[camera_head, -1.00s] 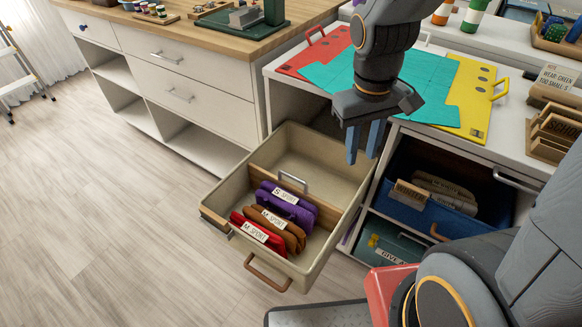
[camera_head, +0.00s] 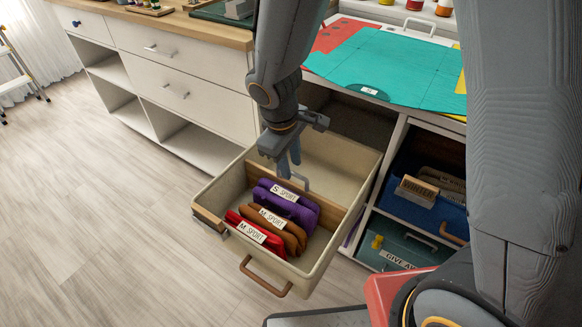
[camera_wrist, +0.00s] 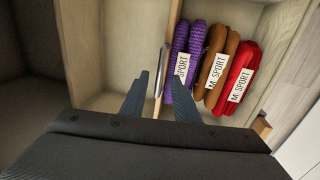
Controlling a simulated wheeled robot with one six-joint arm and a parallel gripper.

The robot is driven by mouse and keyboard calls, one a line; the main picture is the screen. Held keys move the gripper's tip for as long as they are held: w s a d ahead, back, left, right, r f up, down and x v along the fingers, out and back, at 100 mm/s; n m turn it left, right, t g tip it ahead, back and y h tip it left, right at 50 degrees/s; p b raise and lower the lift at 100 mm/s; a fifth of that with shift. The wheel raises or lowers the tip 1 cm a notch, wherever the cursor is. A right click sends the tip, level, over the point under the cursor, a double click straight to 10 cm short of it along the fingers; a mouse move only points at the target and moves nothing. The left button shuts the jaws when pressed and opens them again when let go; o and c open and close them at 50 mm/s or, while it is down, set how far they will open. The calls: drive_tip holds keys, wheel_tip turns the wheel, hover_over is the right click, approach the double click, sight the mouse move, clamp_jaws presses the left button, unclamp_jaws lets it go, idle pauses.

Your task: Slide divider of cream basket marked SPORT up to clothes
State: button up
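The cream basket (camera_head: 349,160) is pulled out of the shelving. Purple clothes (camera_head: 287,205) tagged S SPORT, brown clothes (camera_head: 279,229) and red clothes (camera_head: 256,238), both tagged M SPORT, stand at its front end. A wooden divider (camera_wrist: 174,22) with a metal handle (camera_wrist: 160,72) crosses the basket behind the purple clothes; whether it touches them is unclear. My gripper (camera_head: 288,169) reaches down into the basket at the divider. In the wrist view my gripper (camera_wrist: 160,76) is open, with one finger on each side of the handle.
The basket's back section (camera_wrist: 115,45) is empty. A blue basket (camera_head: 431,205) tagged WINTER and a green bin (camera_head: 398,246) sit in cubbies to the right. A white drawer cabinet (camera_head: 175,80) stands left. A teal mat (camera_head: 400,65) lies on the counter above.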

drive_tip(key=shift+w+d+f, duration=0.1)
drive_tip(key=shift+w+f, duration=0.05)
drive_tip(key=shift+f, duration=0.6)
clamp_jaws()
drive_tip(key=shift+s+a, duration=0.35)
drive_tip(key=shift+s, duration=0.1)
unclamp_jaws()
drive_tip(key=shift+w+d, duration=0.1)
